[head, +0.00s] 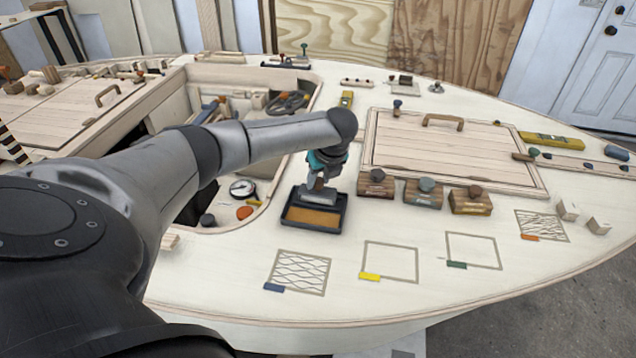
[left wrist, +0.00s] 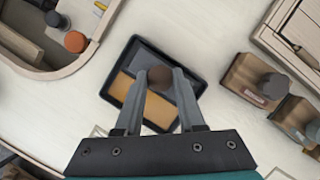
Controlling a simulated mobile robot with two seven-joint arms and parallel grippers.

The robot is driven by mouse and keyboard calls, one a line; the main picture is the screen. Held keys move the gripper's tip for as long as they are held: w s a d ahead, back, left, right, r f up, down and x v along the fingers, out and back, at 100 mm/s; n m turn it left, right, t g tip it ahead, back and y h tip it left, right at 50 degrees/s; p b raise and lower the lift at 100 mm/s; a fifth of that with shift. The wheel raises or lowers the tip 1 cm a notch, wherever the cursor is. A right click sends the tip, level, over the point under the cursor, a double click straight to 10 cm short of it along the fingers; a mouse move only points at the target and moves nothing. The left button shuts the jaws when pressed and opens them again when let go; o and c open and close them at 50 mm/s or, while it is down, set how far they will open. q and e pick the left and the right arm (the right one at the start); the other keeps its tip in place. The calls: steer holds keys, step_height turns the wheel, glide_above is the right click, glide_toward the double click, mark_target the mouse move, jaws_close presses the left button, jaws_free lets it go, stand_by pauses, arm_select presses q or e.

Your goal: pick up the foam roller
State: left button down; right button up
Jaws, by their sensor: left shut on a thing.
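The foam roller shows as a grey piece (head: 320,197) at the black tray (head: 314,228), partly hidden by my gripper. In the left wrist view its round brown handle end (left wrist: 159,78) sits between my fingertips. My left gripper (head: 318,184) points down over the tray and is shut on the handle; the fingers show on both sides of it in the left wrist view (left wrist: 160,82). The tray (left wrist: 112,90) holds an orange-brown layer in its near part and a dark grey area behind. I cannot tell whether the roller touches the tray. My right gripper is not in view.
Several wooden blocks with knobs, one of them brown (head: 376,184), stand right of the tray. A wooden hatch (head: 450,150) lies behind them. An open recess (head: 200,206) with a gauge (head: 242,188) is at left. Marked squares (head: 390,262) lie on clear deck in front.

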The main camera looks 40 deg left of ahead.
mark_target(319, 181)
arm_select(q)
step_height(319, 181, up, 20)
steer(key=p, duration=0.4)
steer(key=c, duration=1.1)
jaws_free()
jaws_close()
